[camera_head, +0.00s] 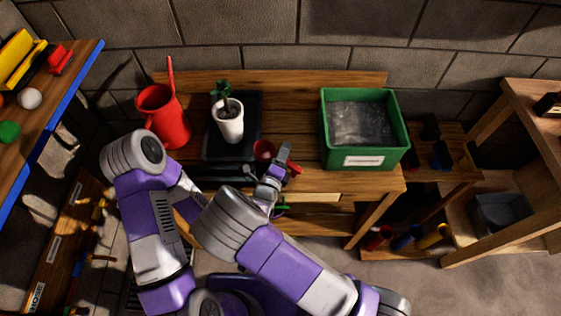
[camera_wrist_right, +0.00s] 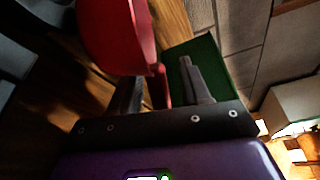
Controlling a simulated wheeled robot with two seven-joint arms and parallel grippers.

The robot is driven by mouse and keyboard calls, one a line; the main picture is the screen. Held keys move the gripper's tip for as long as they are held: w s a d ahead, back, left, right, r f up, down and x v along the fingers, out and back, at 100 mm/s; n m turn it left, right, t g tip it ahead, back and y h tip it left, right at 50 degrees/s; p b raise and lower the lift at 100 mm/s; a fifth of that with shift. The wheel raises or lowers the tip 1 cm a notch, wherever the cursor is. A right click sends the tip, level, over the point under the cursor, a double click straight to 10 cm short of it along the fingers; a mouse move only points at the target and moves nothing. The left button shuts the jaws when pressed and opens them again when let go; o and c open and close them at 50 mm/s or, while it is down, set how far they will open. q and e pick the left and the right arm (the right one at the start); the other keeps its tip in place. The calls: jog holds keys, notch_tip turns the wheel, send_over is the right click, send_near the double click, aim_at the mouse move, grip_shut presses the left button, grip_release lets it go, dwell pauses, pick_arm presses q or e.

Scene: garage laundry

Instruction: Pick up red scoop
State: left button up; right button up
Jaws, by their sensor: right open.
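The red scoop lies at the front of the wooden workbench (camera_head: 300,120), beside the black tray. Its round red bowl (camera_head: 264,150) shows left of my right gripper, and part of its handle (camera_head: 296,169) shows to the right. In the right wrist view the scoop's bowl (camera_wrist_right: 115,35) fills the upper left and its handle (camera_wrist_right: 159,88) runs down between the fingers. My right gripper (camera_head: 277,164) is open around the handle; the fingers also show in the wrist view (camera_wrist_right: 160,80), apart. My left arm is in view at left, but its gripper is hidden.
A red watering can (camera_head: 164,117) and a white plant pot (camera_head: 230,125) on a black tray (camera_head: 251,108) stand left of the scoop. A green bin (camera_head: 401,140) with dark contents stands right. Clear bench lies between the scoop and the bin.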

jog(key=shift+s, duration=0.1)
grip_shut()
jog(key=shift+r, duration=0.1)
